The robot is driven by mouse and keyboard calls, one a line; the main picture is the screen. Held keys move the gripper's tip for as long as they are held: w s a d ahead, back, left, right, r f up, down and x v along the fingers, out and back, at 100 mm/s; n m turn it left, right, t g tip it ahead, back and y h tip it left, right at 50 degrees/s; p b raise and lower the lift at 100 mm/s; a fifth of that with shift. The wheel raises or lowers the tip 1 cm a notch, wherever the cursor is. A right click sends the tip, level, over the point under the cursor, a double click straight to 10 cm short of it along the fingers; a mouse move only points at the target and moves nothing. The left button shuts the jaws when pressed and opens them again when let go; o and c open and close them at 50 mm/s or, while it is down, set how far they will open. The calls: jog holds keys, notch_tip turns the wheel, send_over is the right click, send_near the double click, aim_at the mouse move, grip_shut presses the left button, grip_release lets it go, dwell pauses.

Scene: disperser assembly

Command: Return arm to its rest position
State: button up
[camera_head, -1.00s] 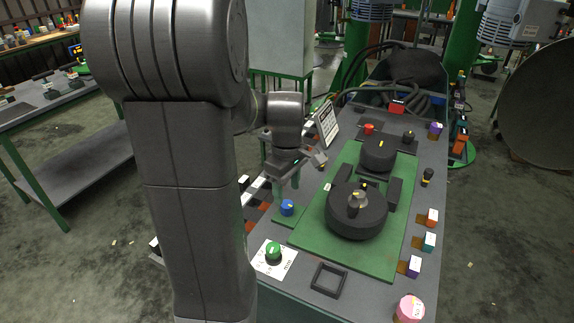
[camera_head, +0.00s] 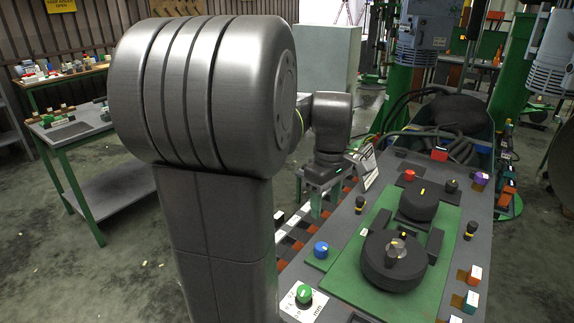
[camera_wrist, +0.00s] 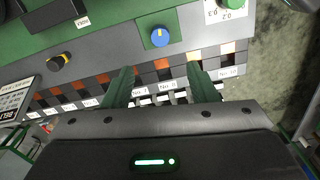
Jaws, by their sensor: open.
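My gripper (camera_head: 318,203) hangs at the left edge of the disperser panel, beside the blue knob (camera_head: 321,249). Its two green fingers are spread apart and empty in the wrist view (camera_wrist: 159,70). They point toward a strip of labelled dark and orange blocks (camera_wrist: 163,75) along the panel edge. The blue knob also shows in the wrist view (camera_wrist: 159,37), just beyond the fingertips. My bent arm fills the left middle of the head view and hides part of the floor and the panel's near left side.
The panel (camera_head: 345,285) carries a black round assembly (camera_head: 391,262) on a green plate (camera_head: 441,240), a green knob (camera_head: 303,293) and coloured blocks at right. A side table (camera_head: 72,133) stands at left. Open floor (camera_head: 125,270) lies between it and my arm.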

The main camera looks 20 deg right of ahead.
aim_at(321, 246)
jog(key=shift+f, duration=0.1)
notch_tip(321, 246, down, 14)
jog(key=shift+r, duration=0.15)
dwell(0.3)
